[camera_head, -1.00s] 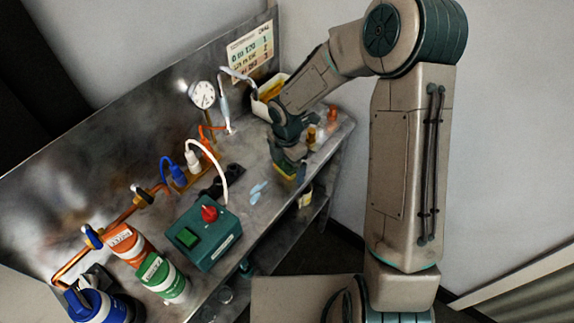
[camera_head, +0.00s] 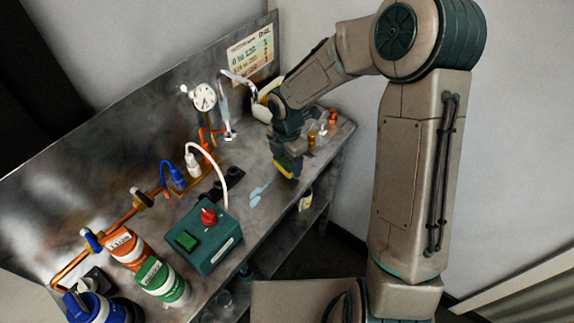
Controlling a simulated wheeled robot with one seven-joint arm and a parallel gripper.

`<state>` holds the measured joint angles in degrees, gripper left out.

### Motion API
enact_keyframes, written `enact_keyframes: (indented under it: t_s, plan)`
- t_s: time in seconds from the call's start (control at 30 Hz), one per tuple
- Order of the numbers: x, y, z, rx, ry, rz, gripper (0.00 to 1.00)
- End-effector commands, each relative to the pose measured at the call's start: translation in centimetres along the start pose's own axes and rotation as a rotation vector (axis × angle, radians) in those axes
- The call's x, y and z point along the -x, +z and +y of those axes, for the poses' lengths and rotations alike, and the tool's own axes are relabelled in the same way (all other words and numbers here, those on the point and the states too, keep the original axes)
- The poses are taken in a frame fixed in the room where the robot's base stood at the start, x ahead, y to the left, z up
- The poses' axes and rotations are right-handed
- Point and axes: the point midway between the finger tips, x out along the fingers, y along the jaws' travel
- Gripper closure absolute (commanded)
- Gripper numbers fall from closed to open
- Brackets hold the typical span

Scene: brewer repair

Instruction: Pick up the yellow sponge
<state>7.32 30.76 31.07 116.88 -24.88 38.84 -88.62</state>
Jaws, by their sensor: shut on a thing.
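The yellow sponge (camera_head: 283,164) shows as a small yellow patch at my gripper's fingers, near the right front edge of the metal workbench. My gripper (camera_head: 289,169) points down there and is shut on the sponge. The fingers and wrist hide most of the sponge. I cannot tell whether it touches the bench or is just above it.
Small brown and orange bottles (camera_head: 328,122) stand just right of the gripper. A white bin (camera_head: 262,108) is behind it. A light blue tool (camera_head: 260,191) lies left of it. A green control box (camera_head: 204,238) with a red knob is nearer.

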Motion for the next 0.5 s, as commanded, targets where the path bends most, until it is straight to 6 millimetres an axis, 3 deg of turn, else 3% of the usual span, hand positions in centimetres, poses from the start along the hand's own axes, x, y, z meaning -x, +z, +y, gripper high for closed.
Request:
enact_keyframes:
  t_s: [0.07,0.5]
  plan:
    - [1.7,0.5,-0.3,-0.006,0.004,-0.004,0.54]
    - [6.7,6.4,-6.6,-0.006,0.001,-0.002,0.54]
